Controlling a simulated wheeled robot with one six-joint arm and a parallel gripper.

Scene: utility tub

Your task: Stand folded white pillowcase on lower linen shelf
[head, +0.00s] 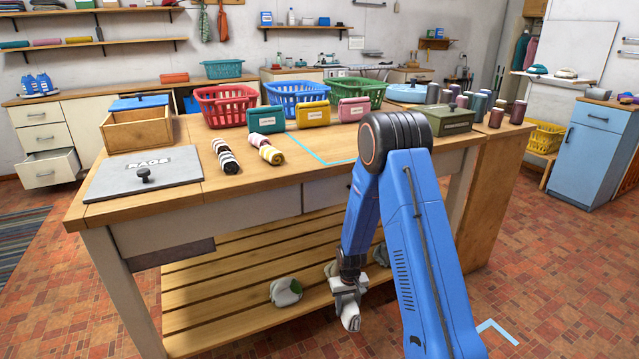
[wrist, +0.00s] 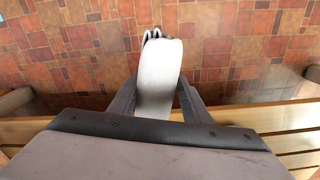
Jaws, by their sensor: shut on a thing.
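My gripper (head: 347,290) hangs low in front of the island bench, beside the front edge of its slatted lower shelf (head: 222,285). It is shut on a folded white cloth that fits the pillowcase (head: 350,318). In the wrist view the pillowcase (wrist: 158,75) sticks out between the two fingers of my gripper (wrist: 158,100), its folded layers showing at the far end, with the tiled floor beyond it. The shelf slats also show at the bottom of the wrist view (wrist: 290,135).
A rolled white and green cloth (head: 286,292) lies on the lower shelf, left of my gripper. Another pale item (head: 381,254) is partly hidden behind my arm. The slats at the left are bare. The bench top (head: 320,170) above carries baskets, labelled pouches and rolled cloths.

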